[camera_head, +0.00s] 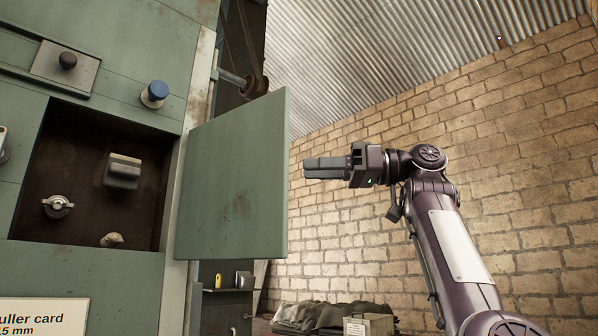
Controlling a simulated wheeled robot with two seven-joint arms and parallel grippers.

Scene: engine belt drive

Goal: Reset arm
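My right arm comes up from the lower right, and my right gripper (326,168) points left in front of the brick wall. Its two grey fingers lie together with nothing between them. The gripper is apart from the open green door (235,180), to the right of that door's free edge. My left gripper is not in view.
The green machine cabinet (140,55) fills the left. Its dark recess (85,140) holds a grey block (123,170), a metal knob (57,206) and a small beige piece (112,240). A blue knob (154,94) sits above. Dark cloth (315,316) and a box (368,324) lie low behind.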

